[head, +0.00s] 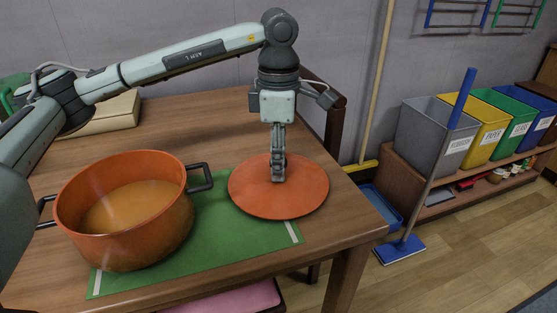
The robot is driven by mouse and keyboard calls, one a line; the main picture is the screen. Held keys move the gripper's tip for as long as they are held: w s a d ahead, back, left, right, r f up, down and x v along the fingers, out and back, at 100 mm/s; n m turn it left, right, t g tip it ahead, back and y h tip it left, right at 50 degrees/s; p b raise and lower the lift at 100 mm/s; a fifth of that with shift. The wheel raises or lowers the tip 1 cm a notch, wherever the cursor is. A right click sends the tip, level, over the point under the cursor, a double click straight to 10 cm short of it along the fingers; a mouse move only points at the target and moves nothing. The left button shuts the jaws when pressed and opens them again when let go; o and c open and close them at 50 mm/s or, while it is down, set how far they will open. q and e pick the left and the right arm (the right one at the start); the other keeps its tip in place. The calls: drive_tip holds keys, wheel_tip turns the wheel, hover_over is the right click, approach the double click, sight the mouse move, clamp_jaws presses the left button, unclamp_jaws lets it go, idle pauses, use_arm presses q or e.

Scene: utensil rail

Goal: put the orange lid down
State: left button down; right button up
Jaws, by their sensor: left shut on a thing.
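The orange lid (306,195) is a flat round disc at the right side of the table, over the right end of the green mat (222,240). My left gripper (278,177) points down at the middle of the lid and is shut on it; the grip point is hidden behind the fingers. I cannot tell whether the lid touches the mat and table or hangs just above. The orange pot (120,240) stands uncovered on the left part of the mat, with orange liquid inside. My right gripper is not in view.
The wooden table (210,125) has clear room behind the mat. A chair (335,120) stands at the table's right edge. A blue mop (400,248) and labelled bins (435,135) stand further right. A pink seat (235,300) is below the front edge.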

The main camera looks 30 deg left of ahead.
use_arm(q)
drive_tip(key=c, duration=1.2)
unclamp_jaws()
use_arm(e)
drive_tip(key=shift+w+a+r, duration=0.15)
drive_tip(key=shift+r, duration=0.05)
use_arm(q)
wheel_tip(320, 180, up, 2)
drive_tip(key=shift+r, duration=0.15)
wheel_tip(320, 180, up, 10)
drive_tip(key=shift+p, duration=0.65)
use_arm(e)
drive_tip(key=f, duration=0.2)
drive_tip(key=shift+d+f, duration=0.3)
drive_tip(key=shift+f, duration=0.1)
